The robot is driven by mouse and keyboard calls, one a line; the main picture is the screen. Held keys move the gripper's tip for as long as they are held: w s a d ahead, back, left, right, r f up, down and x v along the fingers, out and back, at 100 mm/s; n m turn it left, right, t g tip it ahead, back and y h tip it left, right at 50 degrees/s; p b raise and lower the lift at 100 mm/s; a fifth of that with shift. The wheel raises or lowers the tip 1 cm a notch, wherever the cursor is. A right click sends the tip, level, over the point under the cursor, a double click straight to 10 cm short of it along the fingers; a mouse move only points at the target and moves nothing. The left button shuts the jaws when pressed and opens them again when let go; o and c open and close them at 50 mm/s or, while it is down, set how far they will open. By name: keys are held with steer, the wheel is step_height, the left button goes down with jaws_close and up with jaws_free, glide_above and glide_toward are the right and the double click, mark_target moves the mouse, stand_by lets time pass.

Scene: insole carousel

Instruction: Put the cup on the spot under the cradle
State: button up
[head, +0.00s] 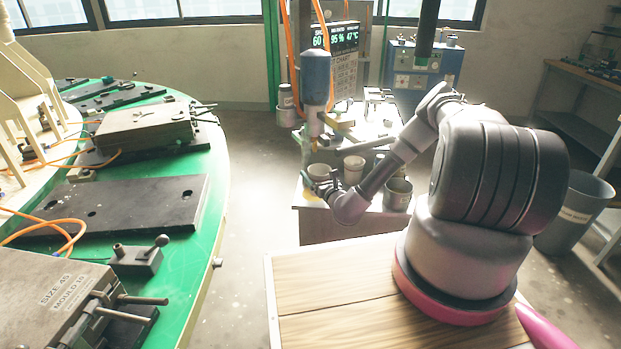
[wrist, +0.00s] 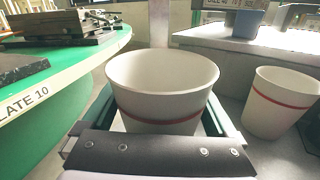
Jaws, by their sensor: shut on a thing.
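A white cup with a red band (wrist: 162,85) sits upright between the green-edged fingers of my gripper (wrist: 160,108) in the wrist view. My gripper is shut on it. In the head view the cup (head: 319,171) is small, with my gripper (head: 320,186) at its near side, over the left part of the small bench. A blue-grey dispenser with a nozzle (head: 316,78) hangs above the cup, apart from it. I cannot make out the cradle for certain. The spot is not visible; the cup and my gripper may cover it.
A second white cup with a red band (wrist: 281,103) stands just right of the held cup. A grey pot (head: 398,193) stands farther right on the bench (head: 328,228). The green carousel (head: 205,215) with moulds is at left. A grey bin (head: 577,215) stands at right.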

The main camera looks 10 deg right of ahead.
steer(key=x, duration=0.3)
steer(key=shift+w, duration=0.15)
steer(key=f, duration=0.1)
steer(key=w+f, duration=0.1)
steer(key=shift+a+f, duration=0.15)
steer(key=shift+f, duration=0.6)
steer(key=o, duration=1)
steer(key=shift+f, duration=0.15)
steer(key=shift+c, duration=0.2)
